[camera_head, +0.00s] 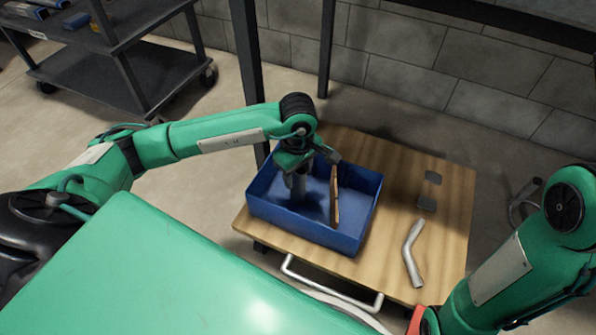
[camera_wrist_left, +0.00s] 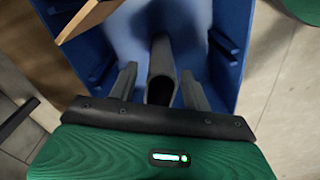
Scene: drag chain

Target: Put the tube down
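My left gripper (camera_head: 303,177) reaches down into the blue box (camera_head: 300,225) on the wooden cart top. In the left wrist view its two fingers (camera_wrist_left: 160,88) stand on either side of a dark grey tube (camera_wrist_left: 162,62). A gap shows between the left finger and the tube, so the gripper looks open. The tube's end faces the camera; its far part is in shadow inside the box. A second, bent silver tube (camera_head: 411,254) lies on the wood right of the box. My right arm is at the lower right; its fingertips are not in view.
A wooden divider (camera_head: 335,195) stands in the box beside the left gripper. A metal handle (camera_head: 325,287) runs along the front. A dark shelf cart (camera_head: 120,75) stands back left.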

